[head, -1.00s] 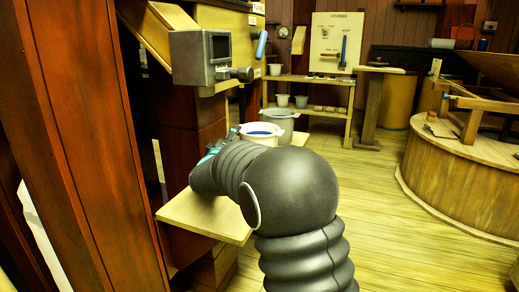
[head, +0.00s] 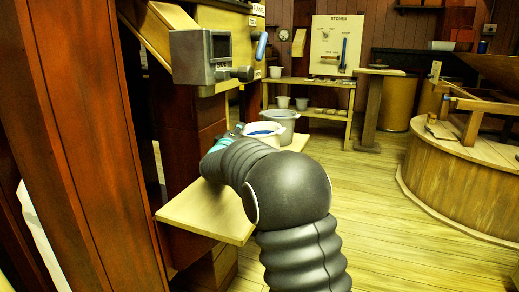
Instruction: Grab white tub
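A white tub (head: 262,141) with blue inside its rim stands at the far end of a pale wooden shelf, partly hidden behind my arm. My gripper (head: 236,129) is at the left side of this tub, close to its rim. The arm blocks most of the gripper, so I cannot tell whether it touches the tub or how far its fingers are apart. A larger grey-white tub (head: 289,123) stands just behind.
The bare near part of the shelf (head: 205,214) lies left of my arm. A grey box with a handle (head: 205,58) juts out above it. Small pots (head: 301,103) stand on a rear bench. A round wooden platform (head: 465,180) is at right; the floor between is clear.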

